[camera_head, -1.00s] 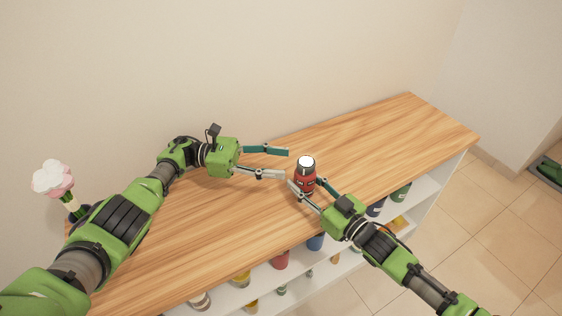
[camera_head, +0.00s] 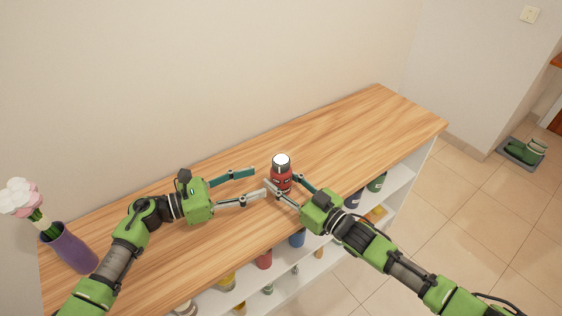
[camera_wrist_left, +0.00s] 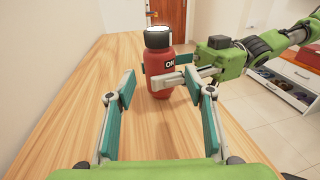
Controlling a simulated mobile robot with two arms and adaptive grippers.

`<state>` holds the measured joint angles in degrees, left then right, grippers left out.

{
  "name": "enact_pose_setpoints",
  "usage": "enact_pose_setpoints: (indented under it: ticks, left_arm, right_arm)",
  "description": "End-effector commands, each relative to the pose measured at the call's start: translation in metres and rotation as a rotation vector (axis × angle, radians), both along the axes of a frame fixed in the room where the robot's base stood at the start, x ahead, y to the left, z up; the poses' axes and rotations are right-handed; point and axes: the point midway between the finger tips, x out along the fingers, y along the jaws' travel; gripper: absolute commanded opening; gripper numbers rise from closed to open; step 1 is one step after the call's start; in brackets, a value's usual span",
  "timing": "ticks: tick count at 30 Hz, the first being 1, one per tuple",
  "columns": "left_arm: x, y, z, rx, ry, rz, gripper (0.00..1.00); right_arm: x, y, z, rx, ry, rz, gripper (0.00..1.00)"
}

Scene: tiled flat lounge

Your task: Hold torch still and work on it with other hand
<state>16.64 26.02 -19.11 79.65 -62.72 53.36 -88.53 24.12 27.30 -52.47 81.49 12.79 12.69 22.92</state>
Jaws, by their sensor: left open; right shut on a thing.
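The torch (camera_head: 281,178) is red with a dark collar and a white lit top. It stands upright on the wooden top. My right gripper (camera_head: 283,187) is shut on its body from the front right. My left gripper (camera_head: 259,183) is open and empty just left of the torch, its fingers pointing towards it. In the left wrist view the torch (camera_wrist_left: 159,85) stands beyond the open left fingers, with part of its lettering showing. My right gripper's fingers cover part of its side there.
The wooden top (camera_head: 370,115) belongs to a white shelf unit holding several coloured items below. A purple vase (camera_head: 70,248) with pale flowers stands at the left end. The wall runs along the back. Behind and right of the torch the top is clear.

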Motion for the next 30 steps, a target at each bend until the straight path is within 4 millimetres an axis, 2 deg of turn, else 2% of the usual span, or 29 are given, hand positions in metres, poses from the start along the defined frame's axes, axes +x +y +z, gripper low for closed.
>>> enact_pose_setpoints:
  ticks: [6,14,20,30]
  left_arm:
    - [-0.021,0.012,0.022,-0.014,-0.024,0.118,0.48]
    - [-0.028,0.017,0.038,-0.028,-0.041,0.174,0.48]
    - [-0.013,-0.005,0.04,-0.03,-0.044,0.175,0.48]
    - [0.024,-0.06,0.039,-0.029,-0.043,0.174,0.48]
  right_arm:
    - [0.0,0.0,0.0,0.0,0.001,0.0,0.13]
    - [0.0,0.0,0.0,0.001,0.001,0.0,0.13]
    - [0.0,0.0,0.0,0.001,0.001,0.0,0.13]
    - [0.0,0.0,0.0,0.0,0.0,0.0,0.13]
